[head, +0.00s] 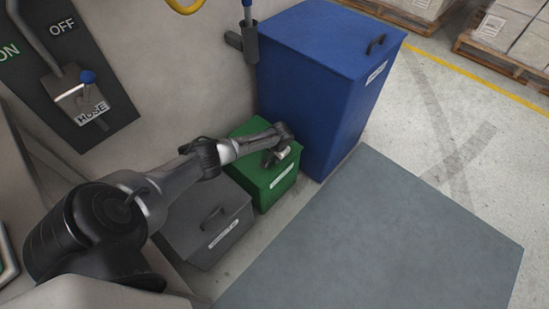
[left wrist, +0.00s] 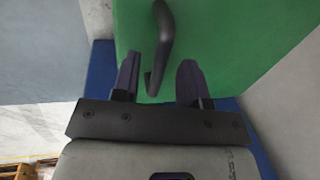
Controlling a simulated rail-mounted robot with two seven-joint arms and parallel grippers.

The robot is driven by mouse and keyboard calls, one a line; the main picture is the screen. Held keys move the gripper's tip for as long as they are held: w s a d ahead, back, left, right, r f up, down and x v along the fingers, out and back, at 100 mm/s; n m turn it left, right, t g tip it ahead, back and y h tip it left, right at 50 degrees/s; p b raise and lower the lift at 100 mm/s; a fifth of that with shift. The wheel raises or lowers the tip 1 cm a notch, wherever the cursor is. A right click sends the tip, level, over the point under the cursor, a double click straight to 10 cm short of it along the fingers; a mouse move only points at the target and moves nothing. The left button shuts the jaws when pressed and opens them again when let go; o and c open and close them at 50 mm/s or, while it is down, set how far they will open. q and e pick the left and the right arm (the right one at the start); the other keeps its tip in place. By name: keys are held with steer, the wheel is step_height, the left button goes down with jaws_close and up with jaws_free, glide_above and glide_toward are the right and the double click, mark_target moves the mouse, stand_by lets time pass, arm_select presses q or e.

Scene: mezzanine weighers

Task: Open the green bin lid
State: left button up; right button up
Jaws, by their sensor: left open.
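The green bin (head: 283,186) stands on the floor between a grey bin and a tall blue bin, with its green lid (head: 258,170) down. My left arm reaches over it, and my left gripper (head: 272,157) is at the lid, hiding the handle in the head view. In the left wrist view, the green lid (left wrist: 240,45) fills the upper middle, with its black bar handle (left wrist: 166,35). My left gripper (left wrist: 160,66) is open, its two dark fingers on either side of the handle's near part. I cannot tell whether they touch it. My right gripper is not in view.
The blue bin (head: 320,110) rises close behind the green one. The grey bin (head: 212,218) with a handle stands nearer. A wall panel with a lever (head: 88,78) is at upper left. A grey floor plate (head: 380,245) lies flat at right. Pallets (head: 500,55) stand far off.

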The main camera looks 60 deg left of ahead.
arm_select(q)
steer(key=shift+f, duration=0.2)
jaws_close()
stand_by(0.4)
